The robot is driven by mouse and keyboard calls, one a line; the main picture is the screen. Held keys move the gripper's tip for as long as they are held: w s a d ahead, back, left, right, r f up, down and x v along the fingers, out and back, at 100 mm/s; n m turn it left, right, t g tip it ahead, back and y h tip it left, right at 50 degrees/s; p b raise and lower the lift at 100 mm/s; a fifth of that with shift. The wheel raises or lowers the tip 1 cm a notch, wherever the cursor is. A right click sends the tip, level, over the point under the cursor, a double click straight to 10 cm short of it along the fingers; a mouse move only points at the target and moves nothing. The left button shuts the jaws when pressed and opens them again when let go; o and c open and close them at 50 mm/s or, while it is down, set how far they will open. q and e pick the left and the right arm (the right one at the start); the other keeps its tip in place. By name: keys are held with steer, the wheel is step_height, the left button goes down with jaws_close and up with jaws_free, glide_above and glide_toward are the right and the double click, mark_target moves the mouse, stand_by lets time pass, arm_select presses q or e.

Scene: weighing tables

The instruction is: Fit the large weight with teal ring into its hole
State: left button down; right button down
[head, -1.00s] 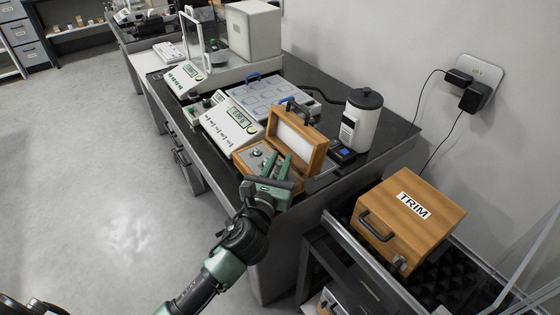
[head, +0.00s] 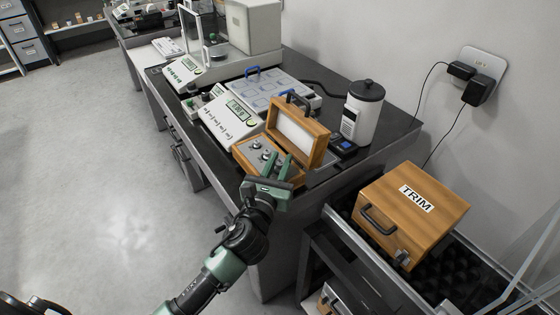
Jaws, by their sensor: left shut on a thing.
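An open wooden weight case (head: 242,156) stands near the front edge of the dark bench, its lid (head: 297,134) raised on the right side. Several small metal weights (head: 257,147) sit in the case. My left gripper (head: 277,170) reaches into the near part of the case from below, with its green fingers pointing in. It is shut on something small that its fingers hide. I cannot make out a teal ring or the hole at this size. My right gripper is not in view.
Balances (head: 230,122) and a blue-handled tray (head: 262,89) stand behind the case. A white canister (head: 362,112) is to its right. The floor at left is clear.

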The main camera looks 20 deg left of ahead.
arm_select(q)
steer(key=c, duration=1.2)
jaws_free()
steer(key=shift+o, duration=0.2)
steer(key=shift+s+f, duration=0.1)
steer(key=shift+s, duration=0.25)
steer(key=s, duration=0.7)
steer(key=shift+b, duration=0.3)
steer(key=shift+s, duration=0.1)
